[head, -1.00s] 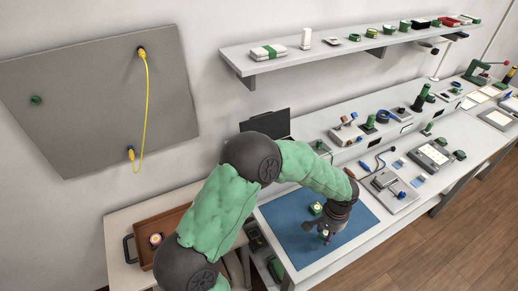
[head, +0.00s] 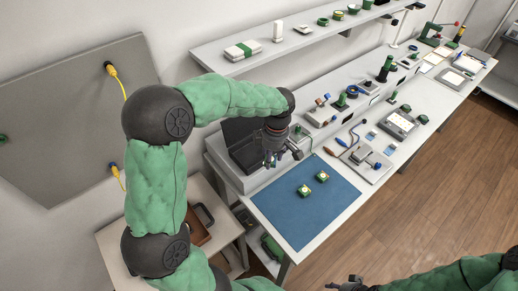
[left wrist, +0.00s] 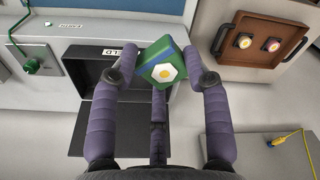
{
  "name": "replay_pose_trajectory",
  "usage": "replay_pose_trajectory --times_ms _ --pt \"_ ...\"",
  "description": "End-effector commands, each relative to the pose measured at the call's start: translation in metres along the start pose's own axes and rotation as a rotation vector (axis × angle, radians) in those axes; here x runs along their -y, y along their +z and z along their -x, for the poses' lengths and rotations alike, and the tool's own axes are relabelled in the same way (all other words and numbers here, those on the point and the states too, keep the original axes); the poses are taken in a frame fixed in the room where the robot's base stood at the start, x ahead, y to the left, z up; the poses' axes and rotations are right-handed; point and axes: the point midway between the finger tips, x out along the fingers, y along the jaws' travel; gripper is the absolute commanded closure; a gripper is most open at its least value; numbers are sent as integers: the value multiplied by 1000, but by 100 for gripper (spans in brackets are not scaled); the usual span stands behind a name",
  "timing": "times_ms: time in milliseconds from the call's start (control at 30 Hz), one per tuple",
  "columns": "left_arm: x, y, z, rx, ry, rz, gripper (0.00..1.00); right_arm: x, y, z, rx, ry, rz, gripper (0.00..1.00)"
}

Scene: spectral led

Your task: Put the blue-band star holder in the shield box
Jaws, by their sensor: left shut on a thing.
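My left gripper (head: 275,161) is shut on the blue-band star holder (left wrist: 163,68), a green block with a white hexagon, a yellow centre and a blue edge. In the left wrist view my left gripper (left wrist: 165,66) holds it tilted between its fingertips. The shield box (head: 246,150) is black and open, with its lid (head: 236,129) raised. In the left wrist view the box (left wrist: 92,72) lies behind the fingers, its label partly hidden; the holder appears above its edge, apart from the inside. My right gripper (head: 342,285) is at the bottom of the head view, its jaws unclear.
Two green holders (head: 304,190) (head: 322,176) lie on the blue mat (head: 300,215). The brown tray (left wrist: 228,67) holds two more holders. Tools and devices (head: 365,158) stand along the bench to the right. A shelf (head: 280,50) runs above. The mat's front part is clear.

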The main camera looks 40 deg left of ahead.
Motion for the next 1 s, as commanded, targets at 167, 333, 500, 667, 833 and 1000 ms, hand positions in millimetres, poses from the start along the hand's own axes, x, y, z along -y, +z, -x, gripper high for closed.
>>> replay_pose_trajectory --times_ms 167,333,500,667,833,1000 --pt "-7 -11 -1 -2 -3 58 79 1 0 2 1 0 0 52" --pt "-28 -36 -17 -2 -3 60 79 1 0 2 1 0 0 52" --pt "-52 -62 -35 -2 -2 59 79 1 0 2 1 0 0 52" --pt "-68 -81 -60 -2 -5 55 79 1 0 2 1 0 0 52" --pt "-81 -94 -83 -2 -2 54 79 0 0 1 1 0 0 52" --pt "-87 -98 -91 -2 1 54 79 0 0 1 1 0 0 52"
